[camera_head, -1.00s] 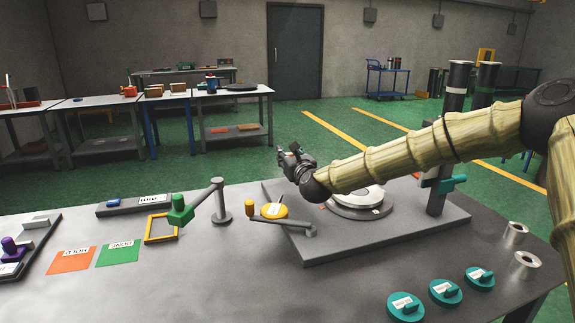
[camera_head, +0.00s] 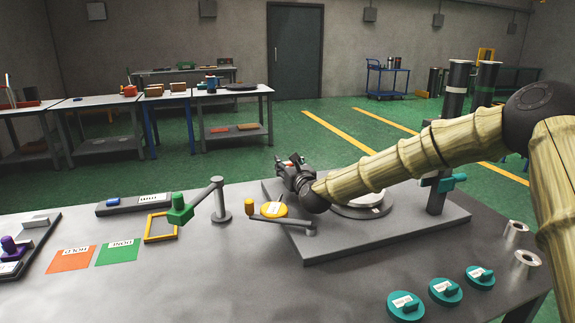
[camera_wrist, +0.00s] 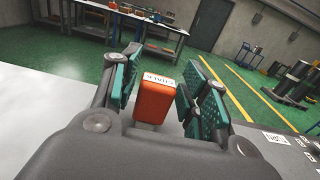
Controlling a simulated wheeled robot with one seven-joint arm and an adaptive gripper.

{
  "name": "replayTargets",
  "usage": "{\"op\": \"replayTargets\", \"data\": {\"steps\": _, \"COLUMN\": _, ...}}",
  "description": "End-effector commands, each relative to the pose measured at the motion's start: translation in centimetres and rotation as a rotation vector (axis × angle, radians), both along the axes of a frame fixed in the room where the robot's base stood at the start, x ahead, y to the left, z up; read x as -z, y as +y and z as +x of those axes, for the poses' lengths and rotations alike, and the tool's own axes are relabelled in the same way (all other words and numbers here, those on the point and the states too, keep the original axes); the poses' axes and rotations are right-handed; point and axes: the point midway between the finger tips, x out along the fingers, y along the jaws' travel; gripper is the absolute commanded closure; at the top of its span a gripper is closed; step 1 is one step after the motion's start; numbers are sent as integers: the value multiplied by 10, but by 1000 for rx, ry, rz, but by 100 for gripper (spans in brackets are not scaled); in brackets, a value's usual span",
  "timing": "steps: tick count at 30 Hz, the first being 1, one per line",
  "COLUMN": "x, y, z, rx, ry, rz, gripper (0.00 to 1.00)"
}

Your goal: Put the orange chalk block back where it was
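The orange chalk block (camera_wrist: 153,103), with a white label on its top end, sits between the teal pads of my gripper (camera_wrist: 158,88) in the wrist view. The block is mostly hidden by the gripper there.
A yellow round piece (camera_head: 273,210) on a pivoting arm stands close in front of my gripper. A green-tipped arm (camera_head: 180,210), yellow frame (camera_head: 160,228), orange card (camera_head: 72,259) and green card (camera_head: 118,250) lie left. A dark column (camera_head: 437,199) stands right. Teal knobbed discs (camera_head: 445,291) lie in front.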

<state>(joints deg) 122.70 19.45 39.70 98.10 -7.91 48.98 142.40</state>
Motion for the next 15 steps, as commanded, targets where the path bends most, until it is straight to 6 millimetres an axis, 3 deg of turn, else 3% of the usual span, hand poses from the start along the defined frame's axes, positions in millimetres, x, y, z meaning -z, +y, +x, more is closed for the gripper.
{"op": "replayTargets", "data": {"steps": 12, "x": -5, "y": 1, "z": 0, "rx": -1, "ry": -1, "rz": -1, "gripper": 48}}
{"op": "replayTargets", "data": {"steps": 15, "x": -2, "y": -3, "z": -8, "rx": 0, "ry": 1, "rz": 1, "gripper": 48}}
